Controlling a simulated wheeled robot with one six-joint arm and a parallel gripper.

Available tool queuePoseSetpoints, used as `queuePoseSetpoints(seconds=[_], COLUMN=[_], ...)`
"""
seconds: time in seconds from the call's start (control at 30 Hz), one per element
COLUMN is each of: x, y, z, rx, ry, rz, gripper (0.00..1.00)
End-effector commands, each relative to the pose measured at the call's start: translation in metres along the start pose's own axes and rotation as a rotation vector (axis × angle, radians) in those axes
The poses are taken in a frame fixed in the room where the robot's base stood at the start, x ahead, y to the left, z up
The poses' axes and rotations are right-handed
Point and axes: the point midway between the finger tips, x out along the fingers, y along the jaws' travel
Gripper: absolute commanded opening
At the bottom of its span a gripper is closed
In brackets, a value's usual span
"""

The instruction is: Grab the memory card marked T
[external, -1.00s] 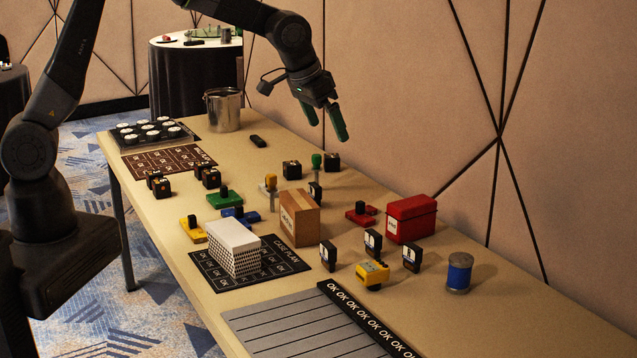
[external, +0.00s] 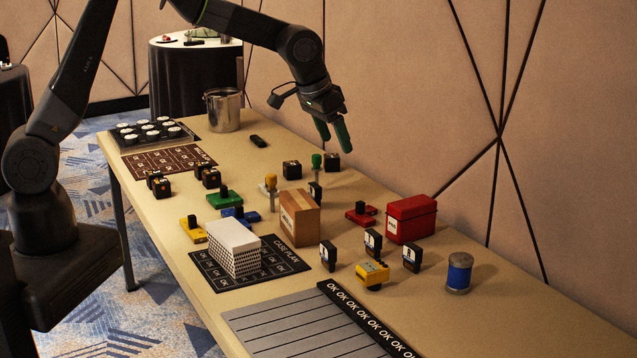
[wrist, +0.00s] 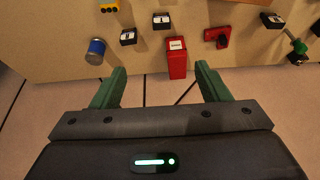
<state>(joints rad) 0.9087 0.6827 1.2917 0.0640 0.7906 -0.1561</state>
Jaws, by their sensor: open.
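Several small black cards with white labels stand upright on the table; I cannot read a T on any of them. In the external view, one card (external: 328,256) is by the cardboard box, one (external: 373,243) is left of the red box, one (external: 411,257) is in front of it, and one (external: 315,192) is farther back. In the wrist view, two cards (wrist: 128,37) and (wrist: 161,20) show near the red box, another (wrist: 271,20) at upper right. My gripper (external: 333,133) is open and empty, above the table's far side; both green fingers show in the wrist view (wrist: 161,70).
A red box (external: 411,219), cardboard box (external: 300,218), blue can (external: 459,272), yellow device (external: 372,274) and red stamp (external: 361,214) stand around the cards. A white perforated block (external: 234,248) is on a black mat. A wall runs along the far table edge.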

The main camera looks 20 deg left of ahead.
Motion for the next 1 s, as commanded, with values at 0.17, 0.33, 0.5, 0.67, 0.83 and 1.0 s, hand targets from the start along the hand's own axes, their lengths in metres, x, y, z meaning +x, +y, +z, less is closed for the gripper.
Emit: queuePoseSetpoints(seconds=[0.17,0.33,0.5,0.67,0.83,1.0], x=[0.084,0.133,0.157,0.168,0.199,0.230], y=[-0.001,-0.001,-0.001,-0.001,-0.001,-0.001], z=[-0.003,-0.009,-0.013,-0.014,-0.011,-0.009], rx=[0.006,0.013,0.018,0.020,0.019,0.019], ry=[-0.035,-0.060,-0.076,-0.082,-0.084,-0.083], rz=[0.001,0.005,0.008,0.008,0.008,0.008], gripper=[0.69,0.69,0.69,0.69,0.69,0.69])
